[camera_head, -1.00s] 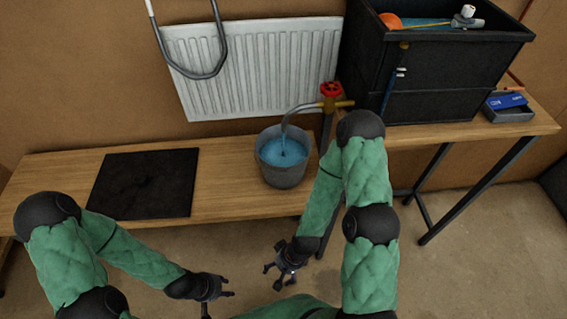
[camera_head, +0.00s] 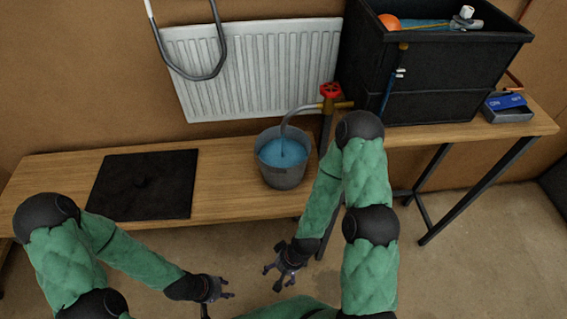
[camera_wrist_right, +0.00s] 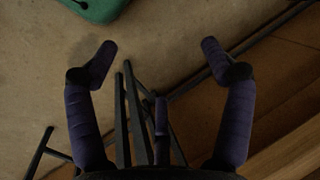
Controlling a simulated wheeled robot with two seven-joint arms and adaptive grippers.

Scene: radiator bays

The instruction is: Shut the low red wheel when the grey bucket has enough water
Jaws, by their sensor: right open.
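The grey bucket (camera_head: 284,172) stands on the low wooden bench, with blue water (camera_head: 284,152) inside. A curved spout (camera_head: 292,112) hangs over it and a thin stream falls into the water. The red wheel (camera_head: 330,90) sits on the brass valve just above and right of the bucket. My right gripper (camera_head: 278,277) is open and empty, low in front of the bench, well below the wheel; its spread fingers also show in the right wrist view (camera_wrist_right: 155,65). My left gripper (camera_head: 220,296) is low in front of the bench, away from everything; its fingers look apart.
A black square mat or lid (camera_head: 145,185) lies on the bench (camera_head: 225,160) left of the bucket. A white radiator (camera_head: 250,68) is on the wall behind. A black tank (camera_head: 440,85) and a small tray with a blue thing (camera_head: 508,108) stand on the higher right bench.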

